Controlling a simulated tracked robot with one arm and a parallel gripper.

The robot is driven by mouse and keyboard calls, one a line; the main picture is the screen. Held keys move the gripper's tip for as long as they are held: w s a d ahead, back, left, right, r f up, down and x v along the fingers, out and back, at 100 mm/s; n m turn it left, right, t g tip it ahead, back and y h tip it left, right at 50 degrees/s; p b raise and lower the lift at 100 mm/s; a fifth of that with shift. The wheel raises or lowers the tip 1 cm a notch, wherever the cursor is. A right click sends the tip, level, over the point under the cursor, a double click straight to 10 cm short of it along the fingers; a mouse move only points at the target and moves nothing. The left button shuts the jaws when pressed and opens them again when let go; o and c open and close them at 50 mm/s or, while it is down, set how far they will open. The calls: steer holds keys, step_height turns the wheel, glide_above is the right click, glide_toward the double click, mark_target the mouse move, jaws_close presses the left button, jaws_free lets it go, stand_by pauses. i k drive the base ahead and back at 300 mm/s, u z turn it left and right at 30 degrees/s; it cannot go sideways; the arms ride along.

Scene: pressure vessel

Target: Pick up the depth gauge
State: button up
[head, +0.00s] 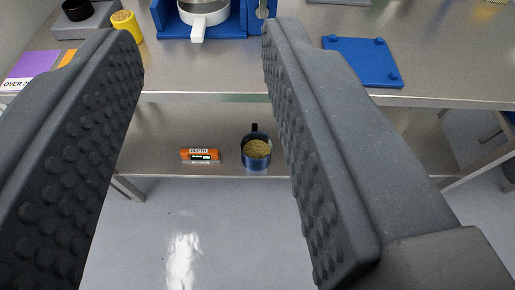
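The depth gauge (200,155) is a small orange block with a label reading DEPTH and a lit green display. It lies on the lower shelf (165,128) of the metal bench, near the shelf's front edge. My gripper (205,150) is open, with its two dark studded fingers wide apart on the left and right of the picture. In the picture the gauge shows between the fingers, but it is farther off and untouched. Nothing is held.
A dark blue cup (257,160) with brownish contents stands right of the gauge on the shelf. The bench top (235,75) overhangs above. On it are a yellow container (127,25), a white-handled pan (198,20) and a blue plate (362,60). The floor in front is clear.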

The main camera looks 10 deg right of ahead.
mark_target(194, 156)
steer(key=z, duration=5.75)
steer(key=k, duration=0.5)
steer(key=z, duration=5.1)
